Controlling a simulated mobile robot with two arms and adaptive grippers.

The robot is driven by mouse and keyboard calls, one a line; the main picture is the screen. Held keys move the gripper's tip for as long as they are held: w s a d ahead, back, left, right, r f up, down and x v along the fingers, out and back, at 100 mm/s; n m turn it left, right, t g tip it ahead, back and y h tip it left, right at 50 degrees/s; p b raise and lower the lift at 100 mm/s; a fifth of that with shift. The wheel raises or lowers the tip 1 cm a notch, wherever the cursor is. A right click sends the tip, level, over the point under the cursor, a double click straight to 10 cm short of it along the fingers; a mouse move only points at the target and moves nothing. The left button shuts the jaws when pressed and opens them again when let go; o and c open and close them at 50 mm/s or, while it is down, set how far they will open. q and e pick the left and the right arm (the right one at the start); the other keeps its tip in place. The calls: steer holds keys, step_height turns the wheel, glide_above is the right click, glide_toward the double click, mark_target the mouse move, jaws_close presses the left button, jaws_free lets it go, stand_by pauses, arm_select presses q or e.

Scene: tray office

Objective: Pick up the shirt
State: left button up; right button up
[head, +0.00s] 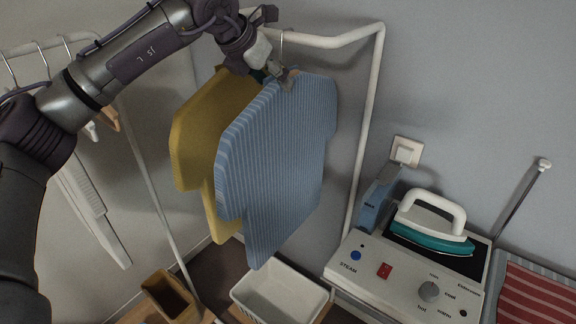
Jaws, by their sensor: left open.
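A blue striped shirt (277,150) hangs from the white rail in the middle of the head view. A yellow shirt (195,130) hangs behind it and to its left, partly covered by it. My left gripper (287,79) is open at the collar of the blue shirt, just under the hanger hook. It hides part of the collar and of the hanger. I cannot tell whether its fingers touch the cloth. My right gripper is not in view.
The white rack (366,125) has its right post beside the blue shirt. A steam station (408,277) with a teal and white iron (432,237) stands at lower right. A white basket (253,309) and a brown box (160,290) lie below. Hangers with pale cloth (85,195) are at left.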

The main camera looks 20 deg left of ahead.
mark_target(284, 95)
arm_select(q)
steer(key=shift+w+d+f, duration=0.15)
steer(key=shift+w+f, duration=0.05)
steer(key=shift+f, duration=0.05)
steer(key=p+x, duration=0.3)
steer(key=x, duration=0.1)
steer(key=shift+d+f, duration=0.2)
steer(key=shift+f, duration=0.15)
steer(key=shift+w+f, duration=0.3)
steer(key=shift+f, duration=0.05)
steer(key=shift+s, duration=0.1)
steer(key=shift+c, duration=0.3)
jaws_close()
steer(key=shift+r, duration=0.1)
